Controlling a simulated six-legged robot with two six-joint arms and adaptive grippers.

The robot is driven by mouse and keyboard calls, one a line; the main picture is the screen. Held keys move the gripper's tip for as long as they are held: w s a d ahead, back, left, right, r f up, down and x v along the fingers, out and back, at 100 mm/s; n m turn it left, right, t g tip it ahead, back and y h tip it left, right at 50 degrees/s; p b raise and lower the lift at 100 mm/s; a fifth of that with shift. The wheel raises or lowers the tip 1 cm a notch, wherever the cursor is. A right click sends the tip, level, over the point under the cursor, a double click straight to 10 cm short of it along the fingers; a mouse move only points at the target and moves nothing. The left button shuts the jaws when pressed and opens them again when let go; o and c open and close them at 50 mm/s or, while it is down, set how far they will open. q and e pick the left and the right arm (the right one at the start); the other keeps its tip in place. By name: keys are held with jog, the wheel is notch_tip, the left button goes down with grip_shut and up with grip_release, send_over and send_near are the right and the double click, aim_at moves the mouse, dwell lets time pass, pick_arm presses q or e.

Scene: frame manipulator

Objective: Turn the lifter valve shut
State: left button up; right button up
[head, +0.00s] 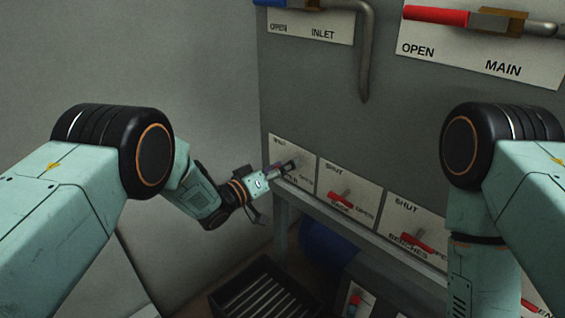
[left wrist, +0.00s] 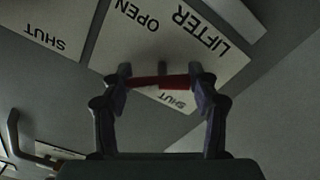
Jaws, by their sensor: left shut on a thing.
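The lifter valve's white plate (head: 307,166) is the leftmost of the lower row on the grey panel. In the left wrist view the plate (left wrist: 232,62) appears upside down, with LIFTER, OPEN and SHUT printed on it. Its red handle (left wrist: 160,82) lies across the view between the fingertips, close to the SHUT word. My left gripper (head: 284,169) is at this plate and hides much of it in the head view. In the left wrist view the gripper (left wrist: 159,75) is shut on the red handle, one finger at each side. My right gripper is out of view.
Two more red-handled valves (head: 342,202) (head: 415,241) sit to the right in the same row. The MAIN valve (head: 440,15) and INLET pipe (head: 366,60) are above. A dark slatted crate (head: 262,290) and a blue rounded object (head: 325,245) are below.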

pick_arm(q)
jog(key=n, duration=0.2)
jog(key=n+p, duration=0.1)
jog(key=n, duration=0.2)
jog(key=shift+w+a+r+n, duration=0.1)
jog(key=shift+w+r+n, duration=0.1)
jog(key=shift+n, duration=0.1)
jog(key=n, duration=0.5)
jog(key=shift+p, duration=0.4)
jog(key=shift+n, duration=0.4)
jog(key=o, duration=1.1)
jog(key=shift+f, duration=0.15)
jog(key=shift+o, duration=0.2)
jog(key=shift+s, duration=0.1)
jog(key=v, duration=1.2)
jog(key=x, duration=1.2)
